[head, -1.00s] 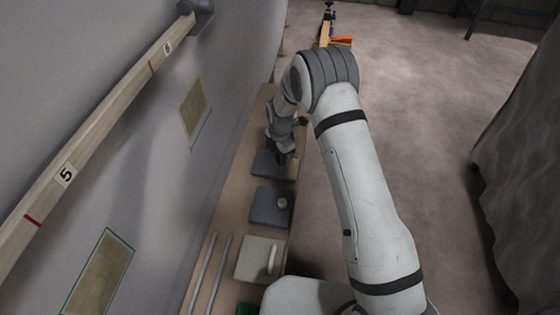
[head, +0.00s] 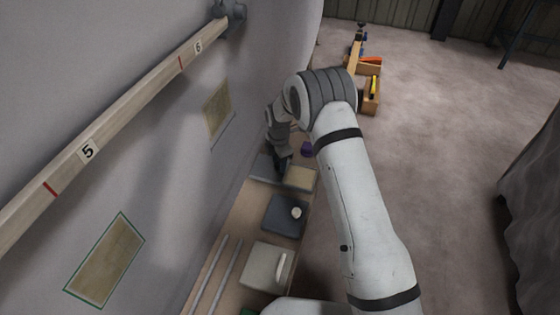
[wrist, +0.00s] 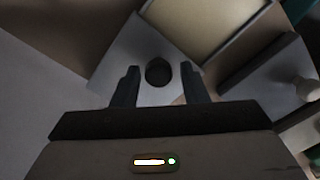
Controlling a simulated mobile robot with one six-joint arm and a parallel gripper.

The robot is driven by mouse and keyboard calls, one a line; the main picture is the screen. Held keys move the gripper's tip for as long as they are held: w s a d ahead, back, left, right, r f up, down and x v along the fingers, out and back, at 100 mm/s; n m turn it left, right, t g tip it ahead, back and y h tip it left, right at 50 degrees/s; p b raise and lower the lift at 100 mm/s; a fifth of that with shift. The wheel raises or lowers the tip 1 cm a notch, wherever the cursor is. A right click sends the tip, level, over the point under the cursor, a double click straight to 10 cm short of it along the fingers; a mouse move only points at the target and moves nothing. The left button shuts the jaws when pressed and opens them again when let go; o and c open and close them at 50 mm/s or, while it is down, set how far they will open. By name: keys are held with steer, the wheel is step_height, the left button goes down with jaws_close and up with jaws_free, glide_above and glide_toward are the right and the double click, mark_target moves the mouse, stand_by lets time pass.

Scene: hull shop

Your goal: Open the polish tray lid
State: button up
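A flat grey lid with a dark round knob lies at the far part of the bench in the head view (head: 262,166). It sits to the left of a tray with a pale yellowish inside (head: 300,178), which lies largely uncovered. No label shows; I take this as the polish tray. In the wrist view the lid (wrist: 122,57) and its knob (wrist: 158,72) are close, with the uncovered tray (wrist: 215,20) beyond. My gripper (wrist: 159,68) is open, its fingers on either side of the knob with a gap showing at each side. The fingertips are hard to make out in the head view.
Nearer on the bench are a dark lid with a round pale knob (head: 284,215) and a cream lid with a bar handle (head: 268,266). Two rods (head: 217,275) lie by the wall. A purple item (head: 307,149) stands behind the tray.

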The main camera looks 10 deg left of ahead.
steer(key=shift+o, duration=0.7)
steer(key=shift+d, duration=0.1)
step_height(320, 180, up, 8)
steer(key=shift+f, duration=0.1)
